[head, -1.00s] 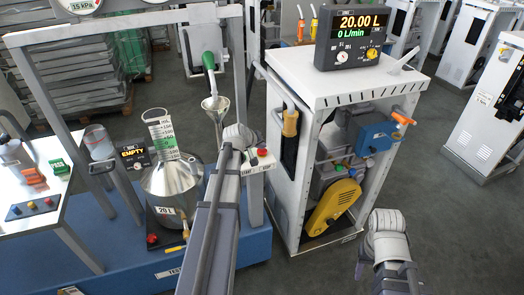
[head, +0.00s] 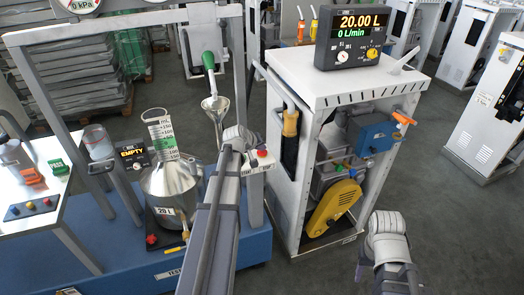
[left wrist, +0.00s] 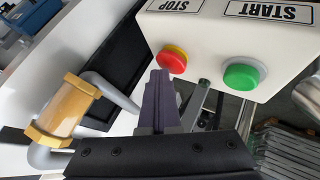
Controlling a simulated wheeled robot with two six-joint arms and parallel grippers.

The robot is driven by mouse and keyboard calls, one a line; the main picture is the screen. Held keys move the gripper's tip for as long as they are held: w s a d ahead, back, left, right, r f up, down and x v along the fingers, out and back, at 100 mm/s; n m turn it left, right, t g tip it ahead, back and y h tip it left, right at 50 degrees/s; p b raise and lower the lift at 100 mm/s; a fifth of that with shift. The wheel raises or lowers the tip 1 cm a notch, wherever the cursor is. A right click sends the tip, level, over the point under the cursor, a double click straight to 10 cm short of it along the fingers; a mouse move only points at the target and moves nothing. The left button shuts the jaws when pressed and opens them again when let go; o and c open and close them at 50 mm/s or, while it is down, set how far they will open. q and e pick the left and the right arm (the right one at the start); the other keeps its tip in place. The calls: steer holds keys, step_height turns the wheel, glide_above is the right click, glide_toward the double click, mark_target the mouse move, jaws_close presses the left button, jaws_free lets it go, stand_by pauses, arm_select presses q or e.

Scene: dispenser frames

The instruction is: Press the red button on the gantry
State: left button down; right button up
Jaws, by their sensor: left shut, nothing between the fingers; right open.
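The red button (left wrist: 173,60) with its yellow collar sits on a white control box (left wrist: 225,32) under the STOP label. The green button (left wrist: 241,76) sits beside it under START. In the left wrist view my left gripper (left wrist: 160,80) is shut and empty. Its tip is right beside the red button; I cannot tell whether it touches. In the head view the red button (head: 262,153) is on top of the small box (head: 258,165) on the gantry, just right of my left wrist. My right arm shows at the lower right, but its gripper is not visible.
The gantry's grey frame (head: 72,105) stands on a blue base (head: 215,258) with a steel vessel (head: 170,190) and funnel. A white dispenser cabinet (head: 345,85) reading 20.00 L stands right of the control box. Open floor lies at the right.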

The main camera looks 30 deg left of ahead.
mark_target(262, 153)
arm_select(q)
steer(key=shift+r, duration=0.1)
steer(key=shift+r+p, duration=0.75)
steer(key=shift+p, duration=0.1)
step_height(262, 153, up, 5)
steer(key=p, duration=0.5)
steer(key=shift+r, duration=0.1)
steer(key=shift+d, duration=0.1)
stand_by(0.3)
